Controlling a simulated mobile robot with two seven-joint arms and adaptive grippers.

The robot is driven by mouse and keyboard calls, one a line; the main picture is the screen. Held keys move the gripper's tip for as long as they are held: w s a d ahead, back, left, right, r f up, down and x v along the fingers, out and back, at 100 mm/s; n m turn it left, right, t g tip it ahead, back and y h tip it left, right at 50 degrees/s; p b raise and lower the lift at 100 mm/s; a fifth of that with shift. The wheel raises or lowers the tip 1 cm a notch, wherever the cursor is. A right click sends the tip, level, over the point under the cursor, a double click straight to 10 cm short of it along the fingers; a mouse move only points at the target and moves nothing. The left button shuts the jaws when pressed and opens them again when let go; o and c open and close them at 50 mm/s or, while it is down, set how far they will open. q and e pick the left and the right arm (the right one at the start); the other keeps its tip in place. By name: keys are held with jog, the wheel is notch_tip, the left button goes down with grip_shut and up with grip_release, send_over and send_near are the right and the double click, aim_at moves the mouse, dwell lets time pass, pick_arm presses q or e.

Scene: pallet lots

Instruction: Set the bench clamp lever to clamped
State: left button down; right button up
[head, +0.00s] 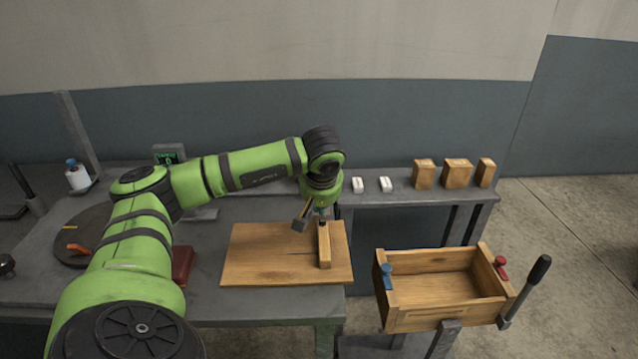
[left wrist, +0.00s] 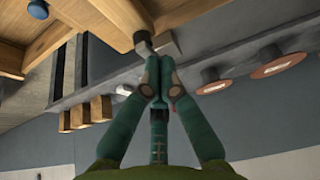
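My left gripper (head: 321,208) points down over the wooden board on the bench; its fingertips also show close together in the left wrist view (left wrist: 160,72). It looks shut, with nothing visible between the tips. Just beyond them is a small grey block-shaped head (head: 301,223), near a wooden bar (head: 324,247) on the board. I cannot tell whether the tips touch it. A lever with a black grip (head: 539,270) leans up and right beside the wooden box. Another black-gripped lever (head: 22,180) tilts up-left at the far left. No label shows which is the bench clamp lever. My right gripper is out of view.
The open wooden box (head: 440,316) has a blue knob (head: 386,269) and a red knob (head: 500,262). Wooden blocks (head: 456,173) and white pieces (head: 385,185) stand on the rear shelf.

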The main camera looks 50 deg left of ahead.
aim_at(321, 218)
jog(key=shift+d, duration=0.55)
pick_arm(q)
jog(key=shift+r, duration=0.2)
notch_tip(321, 218, up, 4)
jog(key=p, duration=0.4)
jog(key=shift+r, duration=0.25)
jog(key=shift+s+d+r+b, duration=0.1)
jog(key=shift+s+d+b, duration=0.25)
jog(key=shift+b, duration=0.4)
jog(key=s+d+r+b, duration=0.1)
jog(key=s+d+r, duration=0.2)
jog(key=r, duration=0.3)
jog(key=shift+s+d, duration=0.35)
jog(key=shift+d, duration=0.3)
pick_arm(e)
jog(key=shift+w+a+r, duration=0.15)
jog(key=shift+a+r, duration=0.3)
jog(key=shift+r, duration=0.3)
pick_arm(q)
jog(key=shift+r, duration=0.1)
